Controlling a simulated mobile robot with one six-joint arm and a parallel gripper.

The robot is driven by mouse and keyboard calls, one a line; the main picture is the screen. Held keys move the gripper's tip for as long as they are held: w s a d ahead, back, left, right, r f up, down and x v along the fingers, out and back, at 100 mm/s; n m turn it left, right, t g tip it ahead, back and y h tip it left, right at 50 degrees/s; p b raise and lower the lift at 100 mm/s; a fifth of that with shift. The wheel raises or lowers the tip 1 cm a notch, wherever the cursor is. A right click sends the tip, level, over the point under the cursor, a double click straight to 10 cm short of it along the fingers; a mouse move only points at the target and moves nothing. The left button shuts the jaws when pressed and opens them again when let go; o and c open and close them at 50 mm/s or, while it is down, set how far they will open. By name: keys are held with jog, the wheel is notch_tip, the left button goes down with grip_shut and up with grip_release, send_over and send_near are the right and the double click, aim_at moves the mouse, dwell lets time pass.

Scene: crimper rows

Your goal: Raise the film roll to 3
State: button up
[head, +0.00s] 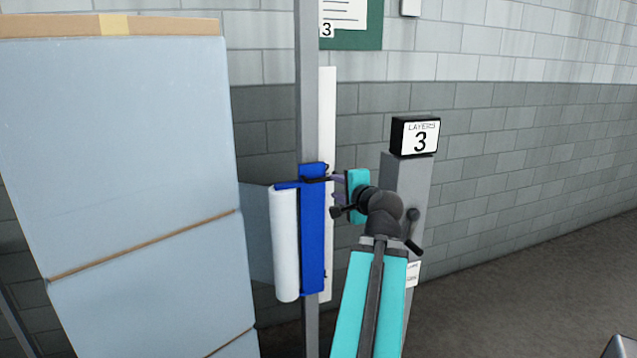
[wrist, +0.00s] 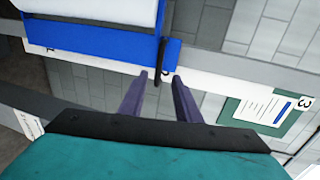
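The white film roll (head: 286,245) stands upright on the blue carriage (head: 313,235), which sits on the grey mast (head: 307,90). A white scale strip (head: 327,110) runs behind the mast, with a mark that looks like 2 near the carriage top. A sign with a 3 (head: 327,30) is high above. My gripper (head: 337,187) is just right of the carriage top. In the wrist view my gripper (wrist: 160,76) is open; a dark handle (wrist: 160,62) on the carriage (wrist: 95,42) shows between its purple fingertips, with gaps on both sides. Contact is not visible.
A tall film-wrapped load (head: 130,170) stands close on the left, with film reaching toward the roll. A grey pedestal (head: 410,180) with a black box reading LAYERS 3 (head: 415,137) stands right of my gripper.

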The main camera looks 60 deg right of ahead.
aim_at(322, 180)
jog(key=shift+w, duration=0.1)
dwell(0.3)
jog(key=shift+p+x, duration=0.65)
jog(key=shift+x, duration=6.2)
grip_shut()
